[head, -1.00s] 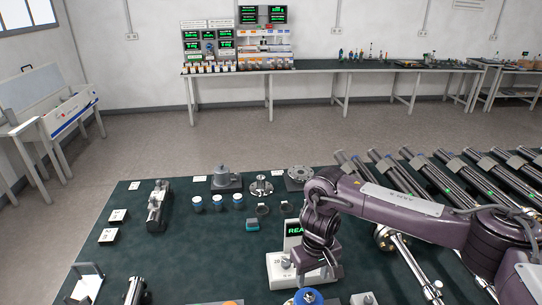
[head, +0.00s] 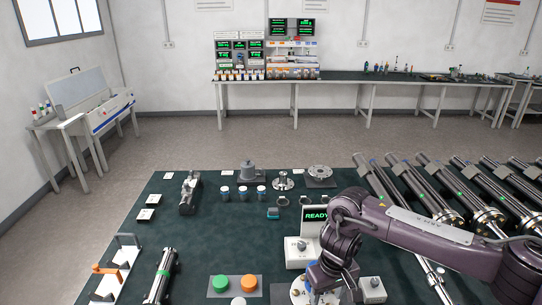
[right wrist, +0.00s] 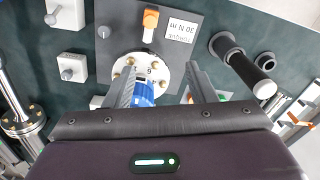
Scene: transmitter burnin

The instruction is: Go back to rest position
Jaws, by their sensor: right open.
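My right gripper (head: 325,285) is low over the near edge of the green table in the head view. In the right wrist view its two fingers (right wrist: 162,70) stand apart and open. A blue part (right wrist: 145,92) shows between them, close to the left finger; I cannot tell whether they touch. It stands at a round metal flange (right wrist: 142,72) with several brass bolts, on a dark plate. In the head view the flange (head: 299,291) is partly behind my gripper, and the blue part is hidden. My left gripper is in no view.
A white unit with a READY display (head: 315,216) stands just behind my right gripper. Green (head: 220,284) and orange (head: 249,283) buttons lie to its left. Long metal cylinders (head: 440,185) line the right side. A black-handled tool (right wrist: 240,65) shows in the wrist view.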

